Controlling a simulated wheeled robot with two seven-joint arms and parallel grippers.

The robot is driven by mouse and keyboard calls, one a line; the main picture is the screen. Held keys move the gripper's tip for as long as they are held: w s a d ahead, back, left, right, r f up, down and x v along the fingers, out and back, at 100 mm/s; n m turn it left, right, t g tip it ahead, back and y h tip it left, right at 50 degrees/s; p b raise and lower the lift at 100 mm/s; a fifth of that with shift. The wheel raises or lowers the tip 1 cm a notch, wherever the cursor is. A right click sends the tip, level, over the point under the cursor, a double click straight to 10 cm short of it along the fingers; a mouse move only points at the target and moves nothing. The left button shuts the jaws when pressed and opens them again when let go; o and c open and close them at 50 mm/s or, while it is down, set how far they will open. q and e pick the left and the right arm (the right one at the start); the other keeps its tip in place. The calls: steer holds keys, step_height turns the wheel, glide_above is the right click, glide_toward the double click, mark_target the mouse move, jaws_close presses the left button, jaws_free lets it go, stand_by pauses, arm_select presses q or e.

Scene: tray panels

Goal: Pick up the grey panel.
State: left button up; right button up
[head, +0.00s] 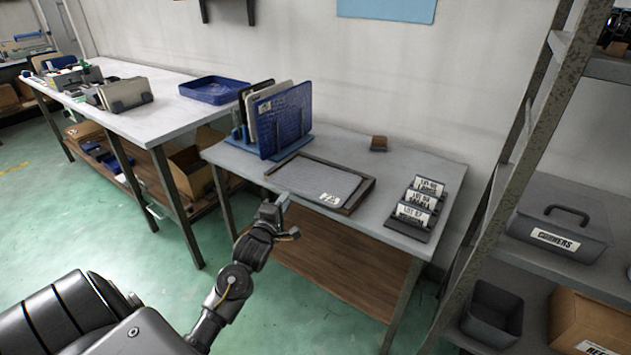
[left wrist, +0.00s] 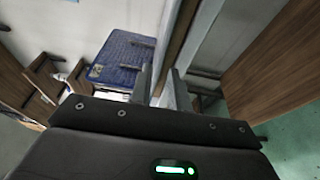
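The grey panel (head: 310,180) lies flat in a shallow tray with a dark brown rim (head: 283,172) on the grey table; a white label marks its near right corner. My left gripper (head: 286,216) is in front of the table's near edge, apart from the panel and tray. Its fingers stand apart with nothing seen held between them. In the left wrist view the left gripper's fingers (left wrist: 162,88) also show a gap, with a brown strip beyond them. My right gripper is in neither view.
A blue rack holds upright panels, with a blue panel (head: 284,117) in front; it also shows in the left wrist view (left wrist: 118,60). A labelled card holder (head: 418,207) stands right of the tray, a small brown block (head: 379,143) behind. A metal shelf (head: 540,130) stands at the right.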

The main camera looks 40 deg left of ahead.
arm_select(q)
steer(key=x, duration=0.4)
steer(key=shift+s+a, duration=0.1)
steer(key=shift+a, duration=0.1)
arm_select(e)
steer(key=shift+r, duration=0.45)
arm_select(q)
jaws_close()
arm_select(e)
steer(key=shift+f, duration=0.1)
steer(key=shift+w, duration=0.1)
